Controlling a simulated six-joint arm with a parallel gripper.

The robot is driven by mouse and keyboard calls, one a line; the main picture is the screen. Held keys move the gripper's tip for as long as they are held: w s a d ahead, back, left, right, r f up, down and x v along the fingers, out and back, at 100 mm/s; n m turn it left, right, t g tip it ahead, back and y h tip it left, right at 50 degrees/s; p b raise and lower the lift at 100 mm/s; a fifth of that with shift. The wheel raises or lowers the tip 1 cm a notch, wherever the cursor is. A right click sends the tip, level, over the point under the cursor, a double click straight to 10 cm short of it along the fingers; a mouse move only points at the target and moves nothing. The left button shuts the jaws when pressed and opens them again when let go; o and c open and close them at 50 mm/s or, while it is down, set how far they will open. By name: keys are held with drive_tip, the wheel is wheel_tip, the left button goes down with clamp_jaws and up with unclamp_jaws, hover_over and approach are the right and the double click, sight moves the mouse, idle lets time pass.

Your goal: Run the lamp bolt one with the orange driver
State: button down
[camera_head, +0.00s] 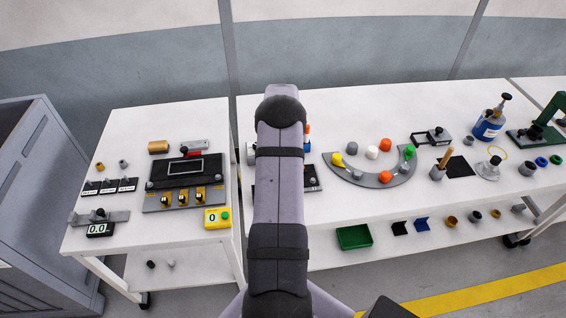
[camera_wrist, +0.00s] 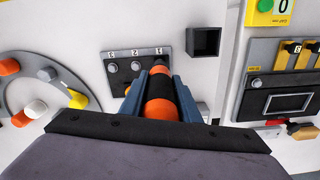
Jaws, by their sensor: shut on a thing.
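My gripper (camera_wrist: 158,100) is shut on the orange driver (camera_wrist: 160,112), which has an orange body with a black band. The driver's far end points at a dark panel (camera_wrist: 124,81) with a row of bolts under small numbered labels. Two grey bolts (camera_wrist: 136,66) show clear of the driver. The driver's end lies over the rightmost place, by the label that looks like 1. The bolt there is mostly hidden, and I cannot tell whether the driver touches it. In the head view my arm hides my gripper and most of the panel (camera_head: 313,183).
A black square open holder (camera_wrist: 204,42) stands just right of the panel. A grey curved tray (camera_head: 368,178) with coloured knobs is on the right. A black-screened panel (camera_head: 183,184) and yellow counter (camera_head: 217,218) are on the left table. A gap separates the two tables.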

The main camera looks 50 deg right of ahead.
drive_tip(key=shift+r, duration=0.2)
wheel_tip(320, 180, up, 5)
drive_tip(key=p, duration=0.3)
drive_tip(key=shift+f, duration=0.1)
idle(0.4)
drive_tip(key=w+a+r+n, duration=0.25)
drive_tip(key=w+a, duration=0.25)
drive_tip(key=a, duration=0.6)
drive_tip(key=w+a+r+n, duration=0.1)
drive_tip(key=w+a+n, duration=0.3)
drive_tip(key=a, duration=0.7)
drive_tip(key=s+a+n, duration=0.1)
drive_tip(key=a+n, duration=0.1)
drive_tip(key=a, duration=0.8)
drive_tip(key=s+a+r+n, duration=0.1)
drive_tip(key=s+a+n, duration=0.1)
drive_tip(key=a, duration=0.9)
drive_tip(key=shift+s+a+r+n, duration=0.25)
drive_tip(key=shift+s+n, duration=0.05)
drive_tip(key=shift+n, duration=0.15)
